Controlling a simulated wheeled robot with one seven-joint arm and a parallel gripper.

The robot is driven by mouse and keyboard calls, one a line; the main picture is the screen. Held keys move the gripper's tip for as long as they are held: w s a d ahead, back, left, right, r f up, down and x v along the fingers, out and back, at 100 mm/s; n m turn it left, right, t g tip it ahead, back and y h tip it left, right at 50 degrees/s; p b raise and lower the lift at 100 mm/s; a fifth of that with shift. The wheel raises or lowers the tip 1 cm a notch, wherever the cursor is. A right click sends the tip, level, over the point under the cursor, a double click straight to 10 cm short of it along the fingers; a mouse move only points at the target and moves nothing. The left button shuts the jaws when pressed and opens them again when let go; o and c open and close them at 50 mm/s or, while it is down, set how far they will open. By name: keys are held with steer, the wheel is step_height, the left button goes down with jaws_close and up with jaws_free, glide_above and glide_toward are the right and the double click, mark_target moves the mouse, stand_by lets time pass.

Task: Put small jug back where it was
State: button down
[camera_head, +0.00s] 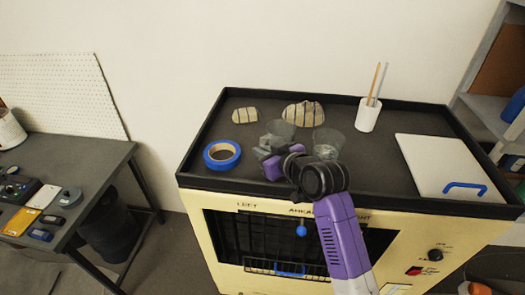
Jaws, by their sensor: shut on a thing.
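My gripper (272,147) is over the middle of the black-rimmed top (226,185) of a cream machine. It is shut on what looks like a small clear jug (281,128), partly hidden behind the fingers. I cannot tell whether this jug touches the surface. A second clear vessel (328,142) stands just to the right, partly behind my wrist.
Blue tape (222,154) lies left of the gripper. Two striped stones (303,113) (245,115) lie behind. A white cup (368,115) with sticks and a white board (447,165) with a blue handle are at right.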

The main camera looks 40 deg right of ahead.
steer(key=shift+f, duration=0.15)
steer(key=c, duration=1.5)
jaws_free()
steer(key=shift+r, duration=0.25)
steer(key=b+v, duration=0.1)
steer(key=v, duration=1.1)
